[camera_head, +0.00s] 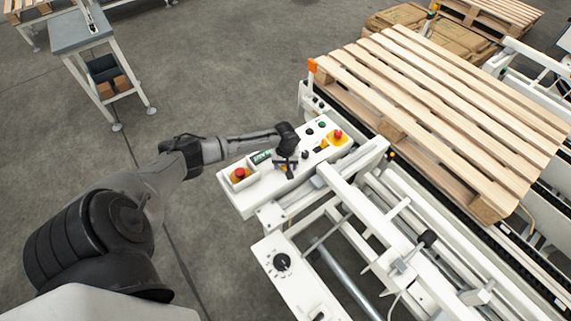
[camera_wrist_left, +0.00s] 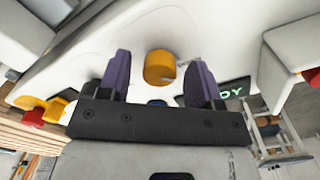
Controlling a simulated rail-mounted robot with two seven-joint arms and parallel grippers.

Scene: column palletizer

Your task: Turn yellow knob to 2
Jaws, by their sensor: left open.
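The yellow knob (camera_wrist_left: 159,67) shows in the left wrist view on the white control panel (camera_wrist_left: 110,40), between the two purple-padded fingers of my left gripper (camera_wrist_left: 168,78). The fingers are open and a gap shows on each side of the knob. The knob's scale is too small to read. In the head view my left gripper (camera_head: 287,164) is over the middle of the white control panel (camera_head: 245,200), and the gripper and wrist hide the yellow knob. My right gripper is not in view.
A green display (camera_head: 261,157) is beside my gripper. A lower panel has a black dial (camera_head: 281,262). A wooden pallet (camera_head: 450,110) lies on the conveyor at right.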

